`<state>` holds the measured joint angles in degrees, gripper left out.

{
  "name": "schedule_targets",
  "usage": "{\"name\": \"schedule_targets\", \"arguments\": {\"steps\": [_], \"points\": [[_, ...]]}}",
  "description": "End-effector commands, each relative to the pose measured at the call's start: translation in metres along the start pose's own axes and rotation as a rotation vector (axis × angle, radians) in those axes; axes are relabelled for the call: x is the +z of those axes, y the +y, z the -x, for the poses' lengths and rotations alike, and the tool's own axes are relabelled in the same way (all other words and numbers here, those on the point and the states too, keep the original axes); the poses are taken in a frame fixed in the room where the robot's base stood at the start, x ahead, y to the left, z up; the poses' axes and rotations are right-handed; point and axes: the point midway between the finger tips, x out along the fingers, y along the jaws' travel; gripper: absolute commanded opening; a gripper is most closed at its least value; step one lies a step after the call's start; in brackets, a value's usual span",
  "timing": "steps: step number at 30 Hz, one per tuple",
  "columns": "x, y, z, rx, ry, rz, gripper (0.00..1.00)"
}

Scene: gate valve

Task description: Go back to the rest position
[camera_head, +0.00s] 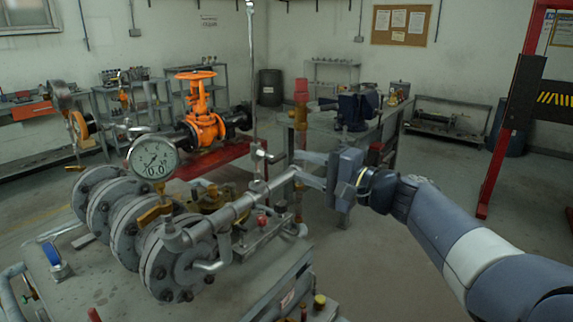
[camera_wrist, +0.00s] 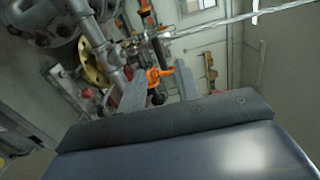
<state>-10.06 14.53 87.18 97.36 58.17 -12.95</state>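My gripper (camera_head: 303,168) is at the end of my arm, which reaches in from the right in the head view. Its two fingers point left and stand apart, with nothing visible held between them. In the wrist view the fingers of my gripper (camera_wrist: 160,80) also stand apart. The orange gate valve (camera_head: 202,110) with its orange handwheel is beyond and to the left of my gripper. Orange parts also show between the fingers in the wrist view (camera_wrist: 157,76), apparently farther off.
A flanged grey pipe assembly (camera_head: 190,245) with a round pressure gauge (camera_head: 153,158) is close at the left, its pipe near my fingers. A workbench (camera_head: 345,128) with a vise stands behind. A red frame post (camera_head: 500,140) rises at the right. Open floor (camera_head: 450,170) lies between.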

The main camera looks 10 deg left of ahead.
Motion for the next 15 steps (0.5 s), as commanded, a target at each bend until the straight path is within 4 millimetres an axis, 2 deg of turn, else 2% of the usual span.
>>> {"name": "schedule_targets", "arguments": {"steps": [3, 6, 15], "points": [[-0.001, 0.000, 0.015, 0.000, 0.002, 0.000, 0.32], [0.000, 0.000, 0.021, 0.000, 0.001, -0.001, 0.32], [0.000, 0.000, 0.022, 0.000, 0.000, -0.002, 0.32]]}}
